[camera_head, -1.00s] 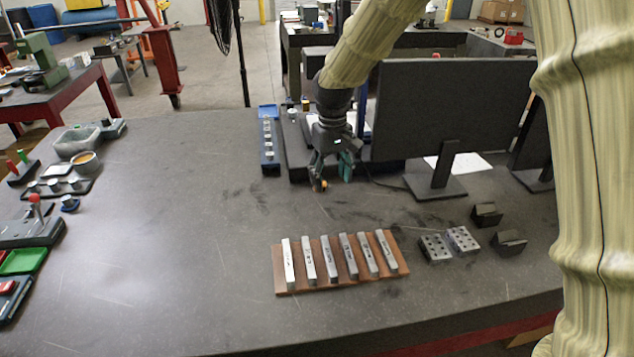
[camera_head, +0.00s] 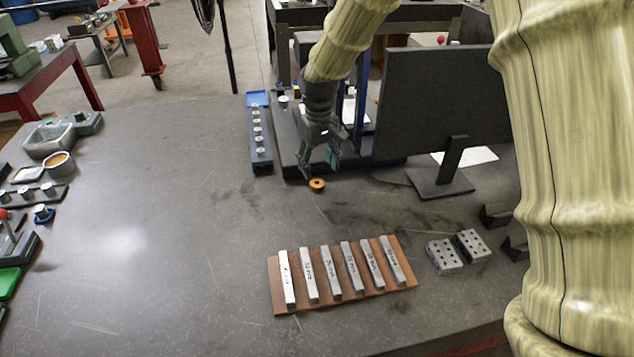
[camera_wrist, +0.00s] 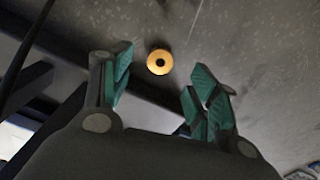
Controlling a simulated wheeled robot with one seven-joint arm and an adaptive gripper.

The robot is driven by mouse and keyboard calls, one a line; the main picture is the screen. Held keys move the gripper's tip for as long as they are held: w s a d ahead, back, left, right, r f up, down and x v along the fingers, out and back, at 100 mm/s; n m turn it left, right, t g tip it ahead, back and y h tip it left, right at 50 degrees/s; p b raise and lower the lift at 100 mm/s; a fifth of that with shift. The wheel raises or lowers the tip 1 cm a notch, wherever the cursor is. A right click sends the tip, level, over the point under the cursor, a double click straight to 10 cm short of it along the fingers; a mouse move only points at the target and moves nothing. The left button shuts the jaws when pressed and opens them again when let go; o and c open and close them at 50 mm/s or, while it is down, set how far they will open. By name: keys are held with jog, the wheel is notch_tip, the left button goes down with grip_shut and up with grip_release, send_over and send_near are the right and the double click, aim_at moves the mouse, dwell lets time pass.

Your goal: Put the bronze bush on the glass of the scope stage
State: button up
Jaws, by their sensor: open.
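The bronze bush (camera_head: 317,184) is a small orange-gold ring lying on the dark bench top, just in front of the dark base of the scope stage (camera_head: 290,140). In the wrist view the bush (camera_wrist: 159,62) shows its dark central hole and lies beyond the fingertips, between their lines. My gripper (camera_head: 320,170) is open and empty, close behind and above the bush; its green-padded fingers also show apart in the wrist view (camera_wrist: 160,95). The arm and gripper hide much of the stage, and I cannot make out its glass.
A dark monitor (camera_head: 440,100) on a stand is right of the gripper. A blue rack of small parts (camera_head: 260,150) stands to its left. A brown board (camera_head: 340,300) with several steel bars lies in front, beside drilled blocks (camera_head: 445,256). The bench's left middle is clear.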

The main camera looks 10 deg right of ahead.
aim_at(317, 179)
jog(key=shift+w+f, duration=0.25)
jog(key=shift+f, duration=0.4)
jog(key=shift+s+f+p, duration=0.1)
jog(key=shift+s+p, duration=0.15)
jog(key=shift+p, duration=0.1)
jog(key=f+p, duration=0.1)
jog(key=f, duration=0.2)
jog(key=shift+w+a+f+p, duration=0.2)
jog(key=shift+w+f+p, duration=0.1)
jog(key=shift+w+p, duration=0.1)
jog(key=shift+f, duration=0.6)
grip_shut()
jog(key=shift+s+r+b, duration=0.1)
jog(key=shift+r+b, duration=0.05)
jog(key=shift+b, duration=0.2)
